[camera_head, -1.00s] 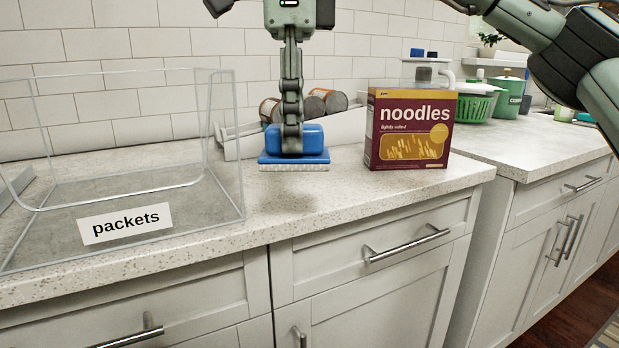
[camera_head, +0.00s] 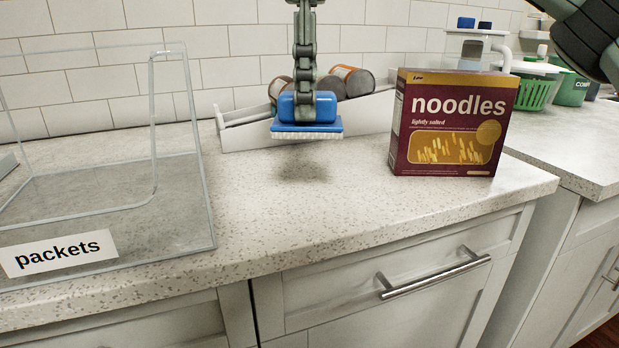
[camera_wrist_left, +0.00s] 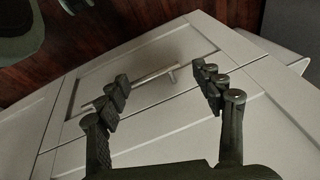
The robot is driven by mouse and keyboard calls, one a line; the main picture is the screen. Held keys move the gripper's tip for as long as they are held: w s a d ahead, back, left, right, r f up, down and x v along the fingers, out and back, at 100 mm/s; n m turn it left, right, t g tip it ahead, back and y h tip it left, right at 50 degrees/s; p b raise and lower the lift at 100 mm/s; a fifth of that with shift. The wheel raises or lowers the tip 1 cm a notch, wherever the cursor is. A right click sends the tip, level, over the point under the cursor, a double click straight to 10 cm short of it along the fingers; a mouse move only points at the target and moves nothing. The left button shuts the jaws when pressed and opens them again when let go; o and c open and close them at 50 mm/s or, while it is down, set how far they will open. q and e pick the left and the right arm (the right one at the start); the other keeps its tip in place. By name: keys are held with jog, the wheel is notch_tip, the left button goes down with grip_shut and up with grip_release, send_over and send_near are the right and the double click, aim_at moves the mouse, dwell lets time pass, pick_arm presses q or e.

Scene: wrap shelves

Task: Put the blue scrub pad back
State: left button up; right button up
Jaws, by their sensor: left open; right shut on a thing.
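The blue scrub pad (camera_head: 308,113) has a blue grip on top and a pale scrubbing face below. My right gripper (camera_head: 304,108) comes down from above and is shut on its grip. It holds the pad level above the counter (camera_head: 285,215), with a shadow on the counter beneath it. My left gripper (camera_wrist_left: 165,95) shows only in the left wrist view. It is open and empty, with a cabinet front and its bar handle beyond the fingers.
A clear bin labelled "packets" (camera_head: 200,190) stands at the left. A noodles box (camera_head: 450,125) stands to the right of the pad. Behind is a white sloped rack (camera_head: 240,135) with several cans (camera_head: 352,80). A green basket (camera_head: 535,92) is farther right. The counter's front middle is clear.

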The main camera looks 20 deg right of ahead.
aim_at(307, 129)
notch_tip(307, 129, down, 5)
jog(key=shift+r+b, duration=0.1)
jog(key=shift+b, duration=0.45)
pick_arm(q)
jog(key=shift+a+v, duration=0.2)
jog(key=shift+v, duration=0.85)
jog(key=shift+a+v, duration=0.25)
jog(key=shift+v, duration=0.85)
pick_arm(e)
jog(key=shift+f, duration=2.05)
pick_arm(q)
jog(key=shift+s, duration=0.1)
pick_arm(e)
jog(key=shift+f, duration=0.1)
pick_arm(q)
jog(key=shift+w+d+r+t, duration=0.15)
jog(key=shift+w+d+t, duration=0.1)
jog(key=shift+w+t, duration=0.1)
pick_arm(e)
jog(key=o, duration=1.1)
